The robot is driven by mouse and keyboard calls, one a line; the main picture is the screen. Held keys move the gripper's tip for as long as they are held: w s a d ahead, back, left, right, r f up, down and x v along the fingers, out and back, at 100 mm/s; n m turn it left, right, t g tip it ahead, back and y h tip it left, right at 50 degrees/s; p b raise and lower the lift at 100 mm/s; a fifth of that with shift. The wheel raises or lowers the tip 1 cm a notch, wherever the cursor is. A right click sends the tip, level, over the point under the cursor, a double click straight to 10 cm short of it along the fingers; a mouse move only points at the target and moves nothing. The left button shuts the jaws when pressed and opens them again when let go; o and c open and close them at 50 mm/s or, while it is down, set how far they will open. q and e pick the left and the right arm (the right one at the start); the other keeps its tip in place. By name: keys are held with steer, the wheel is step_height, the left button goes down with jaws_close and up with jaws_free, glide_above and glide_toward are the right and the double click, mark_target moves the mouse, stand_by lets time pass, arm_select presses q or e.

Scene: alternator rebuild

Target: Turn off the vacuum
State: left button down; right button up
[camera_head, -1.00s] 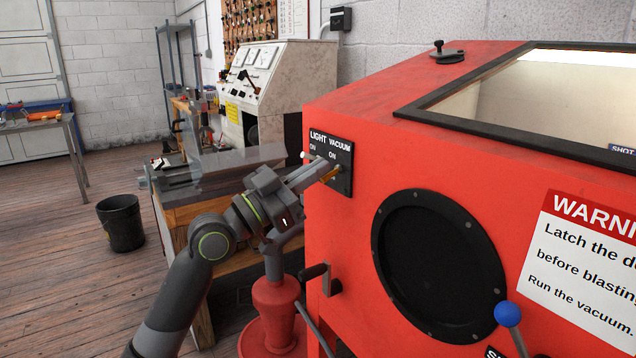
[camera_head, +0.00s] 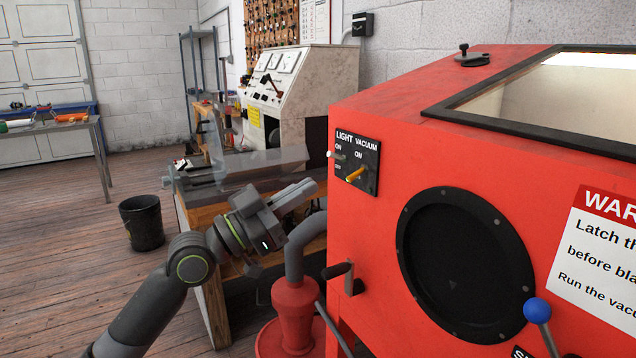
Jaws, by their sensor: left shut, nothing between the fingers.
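My right gripper is not in view.
A grey hose rises from a red canister (camera_head: 293,318) below my left gripper. A crank handle (camera_head: 345,275) and a blue-knobbed lever (camera_head: 537,311) stick out from the cabinet. A workbench (camera_head: 207,205) stands behind my left arm. A black bin (camera_head: 142,222) is on the floor.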

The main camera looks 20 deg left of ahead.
arm_select(q)
steer(key=shift+s+a+f, duration=0.3)
steer(key=shift+s+f, duration=0.1)
steer(key=shift+s, duration=0.15)
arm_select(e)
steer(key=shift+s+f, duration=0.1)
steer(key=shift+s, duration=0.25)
arm_select(q)
steer(key=shift+w, duration=0.1)
